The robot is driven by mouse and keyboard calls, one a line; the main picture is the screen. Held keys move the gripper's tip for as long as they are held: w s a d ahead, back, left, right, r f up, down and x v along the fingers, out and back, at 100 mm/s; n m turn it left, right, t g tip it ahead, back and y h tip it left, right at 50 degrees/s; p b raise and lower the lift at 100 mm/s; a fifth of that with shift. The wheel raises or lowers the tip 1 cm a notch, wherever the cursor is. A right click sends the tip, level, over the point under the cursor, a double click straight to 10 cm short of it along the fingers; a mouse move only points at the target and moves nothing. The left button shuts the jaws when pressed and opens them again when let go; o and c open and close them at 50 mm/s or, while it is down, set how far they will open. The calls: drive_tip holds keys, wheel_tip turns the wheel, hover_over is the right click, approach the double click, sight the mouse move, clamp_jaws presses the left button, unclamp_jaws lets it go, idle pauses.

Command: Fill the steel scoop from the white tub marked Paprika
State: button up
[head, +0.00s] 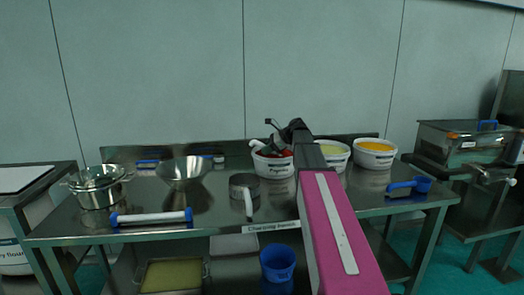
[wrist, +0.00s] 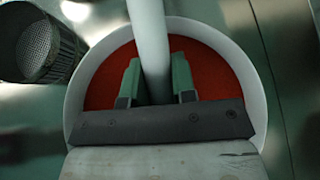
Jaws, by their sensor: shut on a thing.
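The white tub (head: 281,172) marked Paprika stands on the steel table, with red powder inside. In the wrist view its round white rim (wrist: 255,85) surrounds the red powder (wrist: 208,65). My gripper (head: 272,146) is over the tub, and its green fingers (wrist: 155,82) are shut on a pale handle (wrist: 147,28), which I take to be the steel scoop's. The handle's pale end (head: 256,144) shows above the tub's left rim in the head view. The scoop's bowl is hidden, so I cannot tell whether it holds powder.
A perforated steel cup with a handle (head: 244,184) stands left of the tub. Two more white tubs, pale yellow (head: 334,161) and orange-yellow (head: 375,160), stand to the right.

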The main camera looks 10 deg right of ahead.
drive_tip(key=shift+a+r+g+h, duration=0.3)
drive_tip(key=shift+a+r+h, duration=0.5)
drive_tip(key=shift+h, duration=0.4)
drive_tip(key=shift+w+a+r+n+h, duration=0.15)
drive_tip(key=shift+a+r+h, duration=0.15)
drive_tip(key=shift+r+h, duration=0.65)
drive_tip(key=shift+s+a+r+n+h, duration=0.15)
drive_tip(key=shift+a+r+h, duration=0.1)
drive_tip(key=shift+r+h, duration=0.65)
drive_tip(key=shift+w+r, duration=0.1)
